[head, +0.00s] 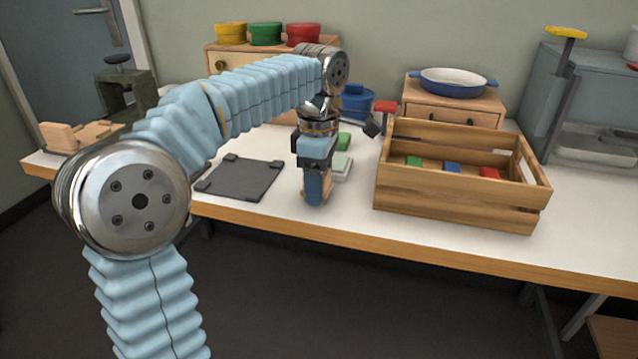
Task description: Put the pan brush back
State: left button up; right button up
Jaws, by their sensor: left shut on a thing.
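My left gripper (317,192) points down over the front part of the white table, between the dark mat and the wooden crate. It is shut on a small tan and blue thing, which I take to be the pan brush (305,187). The fingers hide most of it, so its bristles cannot be made out. It is held roughly upright near the table top; whether it touches the table I cannot tell. The wooden crate (455,215) stands just right of the gripper, with green, blue and red pieces in it. My right gripper is not in view.
A dark square mat (240,178) lies left of the gripper. A dark-headed tool (372,128) is near the crate's back left. Drawer boxes with a blue pan (453,82) and coloured pots stand behind.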

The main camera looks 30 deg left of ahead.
pick_arm(q)
jog(key=o, duration=1)
jog(key=shift+f, duration=0.1)
notch_tip(320, 180, up, 12)
jog(key=p, duration=0.2)
jog(key=shift+f+p, duration=0.2)
jog(key=shift+p, duration=0.1)
jog(key=shift+r, duration=0.4)
